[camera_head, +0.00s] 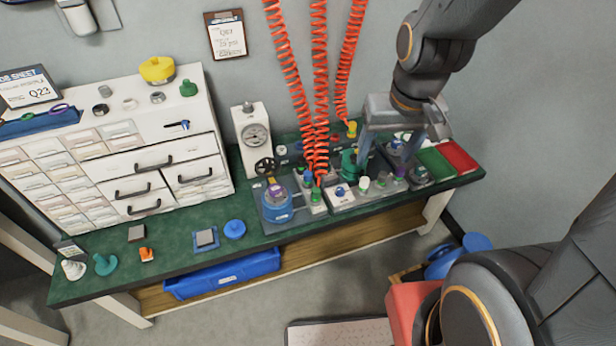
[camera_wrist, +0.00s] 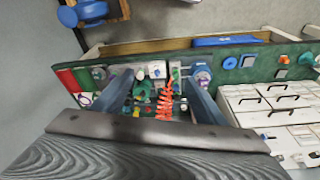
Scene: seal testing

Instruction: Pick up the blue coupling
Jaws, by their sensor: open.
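Small blue fittings sit on the right part of the green bench. One blue fitting (camera_head: 308,176) is by the lower ends of the red coiled hoses; another (camera_head: 340,191) is on a pale block to its right. I cannot tell for certain which is the blue coupling. My gripper (camera_head: 388,158) is open above the bench, right of the hoses, fingers pointing down, with nothing seen held. In the wrist view my gripper (camera_wrist: 160,82) has its two fingers wide apart, with the bench fittings and a red hose showing between them farther off.
Red coiled hoses (camera_head: 319,80) hang left of my gripper. A gauge stand (camera_head: 254,135) and white drawer cabinet (camera_head: 150,160) stand farther left. A blue pot (camera_head: 277,208) and blue disc (camera_head: 235,229) are on the bench. Green (camera_head: 436,163) and red (camera_head: 457,156) trays lie at the right end.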

